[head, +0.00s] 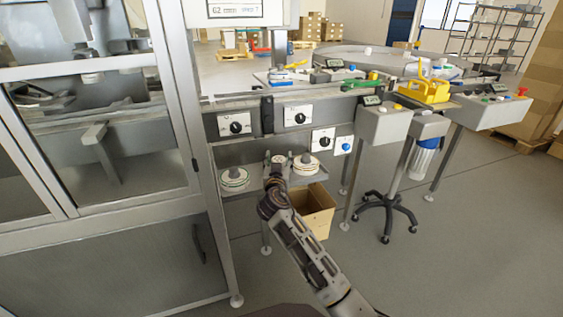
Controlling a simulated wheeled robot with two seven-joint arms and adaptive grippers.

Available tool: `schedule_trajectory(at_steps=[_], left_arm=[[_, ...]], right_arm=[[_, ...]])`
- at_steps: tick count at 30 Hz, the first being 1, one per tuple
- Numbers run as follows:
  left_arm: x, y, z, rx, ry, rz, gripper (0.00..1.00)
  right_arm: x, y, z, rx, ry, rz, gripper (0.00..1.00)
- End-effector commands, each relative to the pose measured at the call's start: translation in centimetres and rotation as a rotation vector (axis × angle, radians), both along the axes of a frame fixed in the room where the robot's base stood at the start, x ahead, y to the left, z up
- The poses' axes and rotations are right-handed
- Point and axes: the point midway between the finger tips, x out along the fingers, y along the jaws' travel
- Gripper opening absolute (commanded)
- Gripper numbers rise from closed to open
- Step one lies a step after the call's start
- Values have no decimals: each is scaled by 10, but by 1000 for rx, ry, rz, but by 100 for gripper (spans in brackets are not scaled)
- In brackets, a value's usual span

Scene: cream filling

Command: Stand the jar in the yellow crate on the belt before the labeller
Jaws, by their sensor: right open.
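The yellow crate (425,92) sits on the right part of the line, beside a grey control box (385,122). I cannot make out a jar inside it. The belt (238,108) runs from the glass-doored machine on the left toward the right. I cannot tell for sure which machine is the labeller. My right gripper (278,157) is open and appears empty. It is below the belt, in front of the low shelf with the reels, well left of the crate. My left gripper is not in view.
White reels (234,180) lie on the low shelf, with an open cardboard box (312,210) beneath. Knob panels (235,124) line the belt's front. A blue-topped canister (425,158) hangs above a wheeled stool base (385,212). The floor (470,240) at the right front is clear.

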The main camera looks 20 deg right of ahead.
Motion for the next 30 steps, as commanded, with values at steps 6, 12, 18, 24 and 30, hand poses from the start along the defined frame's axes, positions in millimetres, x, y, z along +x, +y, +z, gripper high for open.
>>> schedule_trajectory(at_steps=[6, 12, 18, 24, 30], left_arm=[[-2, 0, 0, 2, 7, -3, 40], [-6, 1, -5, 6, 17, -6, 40], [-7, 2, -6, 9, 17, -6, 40], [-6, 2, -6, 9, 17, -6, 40], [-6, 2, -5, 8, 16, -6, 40]], right_arm=[[-1, 3, 0, 1, 0, -1, 57], [-1, 2, 0, 1, 0, -1, 57], [-1, 2, 0, 0, 0, -1, 56], [-1, 2, 0, 0, 0, -1, 30], [-1, 2, 1, 1, -1, -1, 15]])
